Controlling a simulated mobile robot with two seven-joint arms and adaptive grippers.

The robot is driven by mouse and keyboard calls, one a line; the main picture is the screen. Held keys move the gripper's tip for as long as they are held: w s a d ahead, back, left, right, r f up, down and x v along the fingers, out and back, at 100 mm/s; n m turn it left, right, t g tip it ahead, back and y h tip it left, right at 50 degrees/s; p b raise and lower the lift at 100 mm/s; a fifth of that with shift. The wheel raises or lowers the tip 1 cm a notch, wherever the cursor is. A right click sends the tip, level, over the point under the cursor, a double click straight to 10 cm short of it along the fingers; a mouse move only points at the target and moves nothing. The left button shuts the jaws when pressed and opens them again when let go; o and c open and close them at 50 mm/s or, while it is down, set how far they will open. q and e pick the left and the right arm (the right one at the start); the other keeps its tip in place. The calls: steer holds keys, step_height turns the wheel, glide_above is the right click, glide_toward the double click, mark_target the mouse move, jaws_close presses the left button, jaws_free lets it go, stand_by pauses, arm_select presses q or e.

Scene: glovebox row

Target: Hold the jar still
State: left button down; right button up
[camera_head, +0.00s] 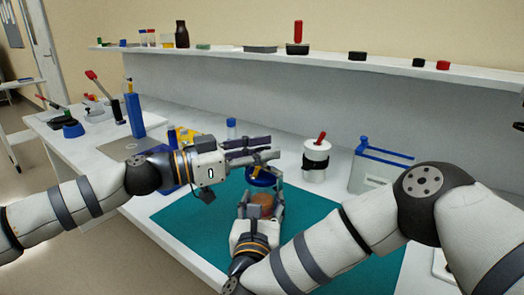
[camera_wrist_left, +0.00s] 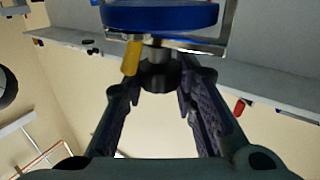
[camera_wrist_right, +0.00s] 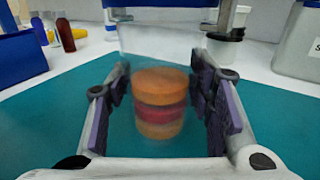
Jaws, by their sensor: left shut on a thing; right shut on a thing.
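The clear jar (camera_wrist_right: 165,45), with orange and red layered contents, stands upright on the teal mat (camera_head: 180,215). My right gripper (camera_head: 262,198) is shut on its sides; its fingers flank the jar in the right wrist view. A blue lid-like disc (camera_head: 262,175) sits above the jar and crosses the top of the right wrist view. In the left wrist view, which is upside down, the disc (camera_wrist_left: 160,15) joins a grey stem and dark knob (camera_wrist_left: 160,76). My left gripper (camera_head: 262,149) is shut on that knob. I cannot tell whether the disc touches the jar.
A white canister with a black band (camera_head: 315,160) stands behind the mat, beside a pale box with blue bars (camera_head: 372,170). The mat's left part is clear.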

arm_select(q)
steer(key=m+g+h, duration=0.1)
steer(key=m+g, duration=0.1)
steer(key=g, duration=0.1)
steer(key=m+g, duration=0.1)
steer(key=g, duration=0.2)
steer(key=shift+w+m+h, duration=0.15)
steer(key=shift+m+h, duration=0.25)
steer(key=shift+d+f+m+g, duration=0.1)
steer(key=shift+f+m+g, duration=0.15)
steer(key=shift+m+g, duration=0.7)
steer(key=shift+g, duration=0.85)
steer(key=c, duration=1.3)
jaws_free()
steer(key=shift+r, duration=0.1)
steer(key=shift+r, duration=0.1)
step_height(320, 180, up, 10)
steer(key=shift+f, duration=0.1)
